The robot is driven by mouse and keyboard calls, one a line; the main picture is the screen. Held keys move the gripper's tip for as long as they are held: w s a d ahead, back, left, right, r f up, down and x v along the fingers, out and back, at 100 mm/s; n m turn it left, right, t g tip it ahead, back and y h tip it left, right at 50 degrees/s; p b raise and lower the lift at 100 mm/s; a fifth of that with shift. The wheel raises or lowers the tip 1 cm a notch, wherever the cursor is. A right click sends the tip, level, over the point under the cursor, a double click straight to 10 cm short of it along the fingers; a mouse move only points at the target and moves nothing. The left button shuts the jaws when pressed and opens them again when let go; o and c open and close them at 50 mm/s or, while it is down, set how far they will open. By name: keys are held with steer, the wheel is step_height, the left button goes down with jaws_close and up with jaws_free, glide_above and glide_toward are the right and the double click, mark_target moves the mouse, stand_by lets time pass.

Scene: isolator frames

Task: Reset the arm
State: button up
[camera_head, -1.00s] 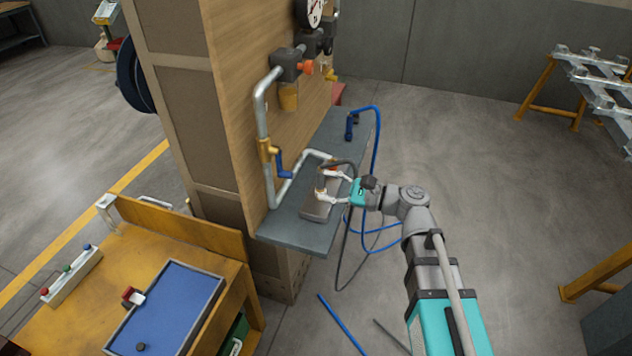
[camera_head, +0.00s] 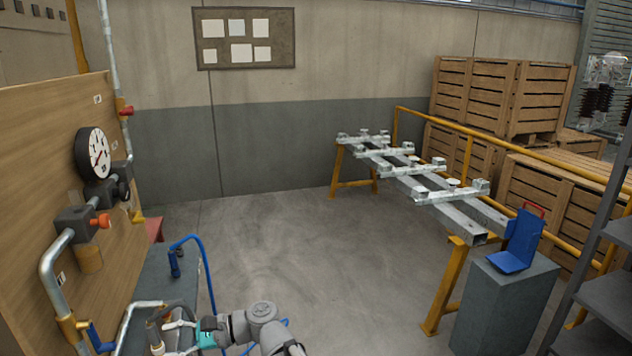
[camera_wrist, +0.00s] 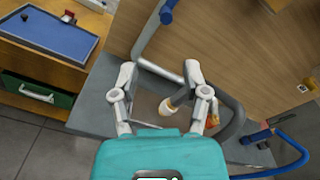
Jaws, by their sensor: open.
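My gripper (camera_head: 168,335) is at the lower left of the head view, over the grey shelf (camera_head: 150,283) on the wooden panel. Its fingers are spread apart in the wrist view (camera_wrist: 160,74). A dark hose end with a pale tip (camera_wrist: 167,108) shows between and beyond the fingers; I cannot tell whether anything touches it. A metal pipe (camera_wrist: 160,70) runs behind the fingertips. My arm reaches in from the bottom edge of the head view, where most of it is cut off.
The wooden panel (camera_head: 40,150) carries a gauge (camera_head: 92,154), valves and pipes close to my gripper. A blue hose (camera_head: 205,265) loops beside the shelf. A metal rack (camera_head: 420,185) and a grey pedestal (camera_head: 500,305) stand right. The middle floor is clear.

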steer(key=w+d+f+n+t+h+p, duration=0.2)
steer(key=w+d+f+h, duration=0.15)
steer(key=d, duration=0.75)
steer(key=w+d+f+n+t+h+p, duration=0.1)
steer(key=w+d+f+n+t+h, duration=0.2)
steer(key=d, duration=0.7)
steer(key=w+d+f+n+h+p, duration=0.1)
steer(key=w+d+f+h+p, duration=0.3)
steer(key=d, duration=0.7)
steer(key=s+d+n+h, duration=0.1)
steer(key=d+h, duration=0.5)
steer(key=d, duration=1)
steer(key=shift+s+d+f+b, duration=0.3)
steer(key=shift+s+f+b, duration=0.15)
steer(key=shift+s, duration=0.1)
steer(key=shift+a, duration=0.1)
